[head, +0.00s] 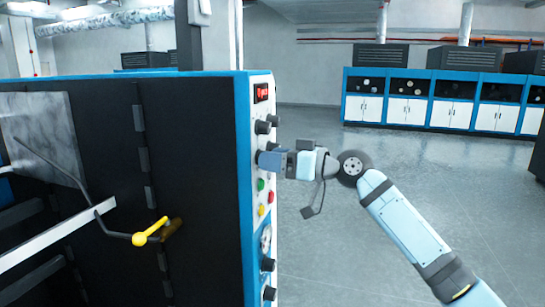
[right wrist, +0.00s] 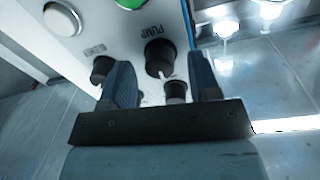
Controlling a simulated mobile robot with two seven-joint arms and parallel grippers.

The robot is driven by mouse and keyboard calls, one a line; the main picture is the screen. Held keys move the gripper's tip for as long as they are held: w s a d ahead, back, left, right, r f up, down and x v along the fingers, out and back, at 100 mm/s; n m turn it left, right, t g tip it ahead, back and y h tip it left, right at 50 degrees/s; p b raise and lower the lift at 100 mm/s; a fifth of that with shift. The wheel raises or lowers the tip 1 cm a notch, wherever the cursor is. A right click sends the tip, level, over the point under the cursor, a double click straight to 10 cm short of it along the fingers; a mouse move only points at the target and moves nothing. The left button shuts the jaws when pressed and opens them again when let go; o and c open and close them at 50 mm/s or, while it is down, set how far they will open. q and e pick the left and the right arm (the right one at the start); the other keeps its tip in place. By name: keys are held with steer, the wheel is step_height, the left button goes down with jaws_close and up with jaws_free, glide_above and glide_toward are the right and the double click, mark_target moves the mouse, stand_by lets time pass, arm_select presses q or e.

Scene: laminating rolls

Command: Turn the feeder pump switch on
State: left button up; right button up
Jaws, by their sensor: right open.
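The black rotary knob labelled PUMP (right wrist: 160,57) is on the white control panel in the right wrist view, with a small white mark on its near edge. My right gripper (right wrist: 163,78) is open, its two blue fingers on either side of this knob; I cannot tell whether they touch it. In the head view my right gripper (head: 262,160) is at the panel face (head: 262,100) and hides the knob behind it. My left gripper is not in view.
Other black knobs (head: 264,127) and coloured buttons (head: 261,184) sit close above and below my gripper on the panel. A lit red display (head: 262,93) is at the top. A yellow-handled lever (head: 150,232) sticks out at left. The floor at right is clear.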

steer(key=shift+w+a, duration=0.1)
steer(key=shift+a, duration=0.2)
steer(key=c, duration=0.9)
